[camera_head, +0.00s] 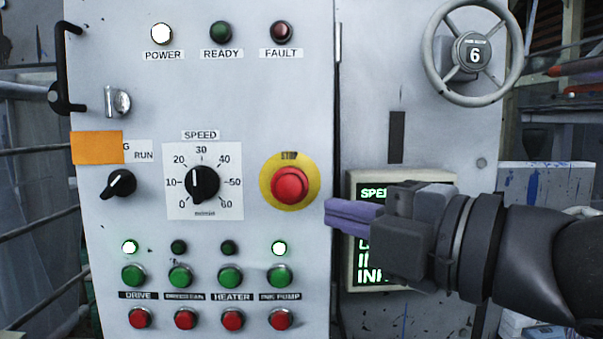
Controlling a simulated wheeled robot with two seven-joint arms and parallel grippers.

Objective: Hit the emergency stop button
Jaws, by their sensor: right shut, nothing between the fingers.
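The emergency stop button (289,185) is a red mushroom knob on a yellow round plate marked STOP, at the right side of the grey control panel (240,105). My right gripper (330,215) comes in from the right. Its purple fingers are shut and empty, and point left. In the picture the fingertips are just right of and a little below the button, with a small gap to the yellow plate. The depth gap to the panel is hard to tell. My left gripper is not in view.
A speed dial (204,183) and a selector knob (119,184) sit left of the button. Several green and red push buttons line the panel's bottom. A lit display (358,278) is partly hidden behind my right gripper. A grey handwheel (434,52) is at the upper right.

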